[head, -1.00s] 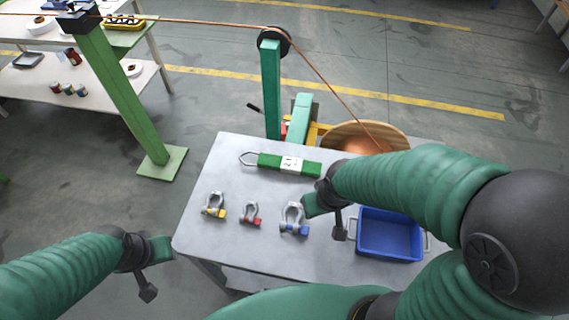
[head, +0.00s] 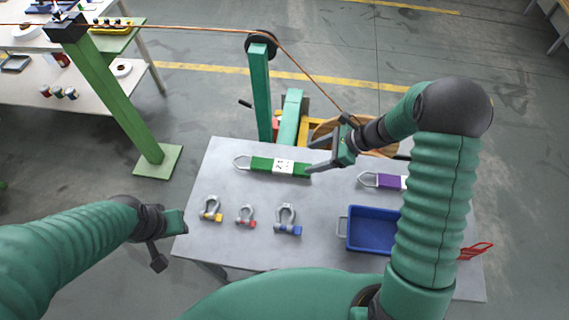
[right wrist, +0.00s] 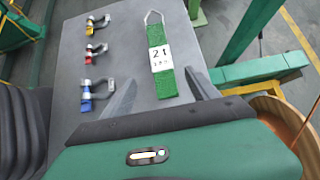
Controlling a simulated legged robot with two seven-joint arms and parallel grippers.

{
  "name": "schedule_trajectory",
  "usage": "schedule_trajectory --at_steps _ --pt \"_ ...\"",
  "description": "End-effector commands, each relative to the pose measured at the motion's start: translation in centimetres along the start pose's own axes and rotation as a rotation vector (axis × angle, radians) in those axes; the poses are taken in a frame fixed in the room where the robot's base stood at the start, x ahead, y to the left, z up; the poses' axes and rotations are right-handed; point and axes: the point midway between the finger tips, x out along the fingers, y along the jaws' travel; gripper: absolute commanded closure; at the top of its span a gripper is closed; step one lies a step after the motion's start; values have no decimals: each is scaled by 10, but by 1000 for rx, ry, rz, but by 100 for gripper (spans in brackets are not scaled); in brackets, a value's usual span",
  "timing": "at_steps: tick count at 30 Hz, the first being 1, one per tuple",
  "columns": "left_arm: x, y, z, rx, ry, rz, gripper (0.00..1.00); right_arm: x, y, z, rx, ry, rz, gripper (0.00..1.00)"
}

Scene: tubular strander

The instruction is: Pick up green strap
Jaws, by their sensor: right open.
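The green strap (head: 265,164) lies flat near the back edge of the grey table, with a metal loop at its left end and a white label. In the right wrist view the green strap (right wrist: 166,80) runs away from me, its near end close to the fingers. My right gripper (head: 312,169) is open at the strap's right end, with nothing held. Its fingers also show in the right wrist view (right wrist: 160,92), one on each side of the strap's near end. Contact cannot be told. My left gripper (head: 170,238) is off the table's left edge; its jaw state is unclear.
Three shackles stand on the table: yellow (head: 211,208), red (head: 245,216) and blue (head: 288,219). A blue tray (head: 372,230) and a purple strap (head: 388,181) lie to the right. A green post (head: 260,95) with a pulley and copper wire stands behind the table.

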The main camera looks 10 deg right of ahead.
Motion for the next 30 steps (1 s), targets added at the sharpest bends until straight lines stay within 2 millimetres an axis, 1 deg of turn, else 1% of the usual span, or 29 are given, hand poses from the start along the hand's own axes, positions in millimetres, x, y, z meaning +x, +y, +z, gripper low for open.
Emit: schedule_trajectory --at_steps 1,3,6,10,13,16,18,21,26,27,30 --pt "-1 0 0 -1 0 0 64 15 2 0 0 2 7 31" --pt "-1 0 0 -1 0 0 64 34 1 1 -1 2 8 31" --pt "-2 0 -1 -1 0 0 64 55 -1 0 -2 1 6 31" --pt "-3 0 -1 -1 0 0 64 67 -2 -1 -3 1 3 31" --pt "-8 0 -2 -1 0 0 64 79 -1 3 -5 0 6 31" --pt "-14 0 -4 0 1 0 64 97 -2 8 -5 2 7 31" --pt "-13 0 -4 0 1 0 64 110 -2 7 -5 2 6 31" --pt "-14 0 -4 0 0 0 64 119 -3 6 -3 1 4 31" --pt "-13 0 -3 0 0 0 64 121 -3 7 -4 1 3 31" --pt "-13 0 -3 0 0 0 64 121 -3 7 -4 1 3 32" --pt "-13 0 -3 -1 0 0 64 120 -3 6 -4 1 3 45"
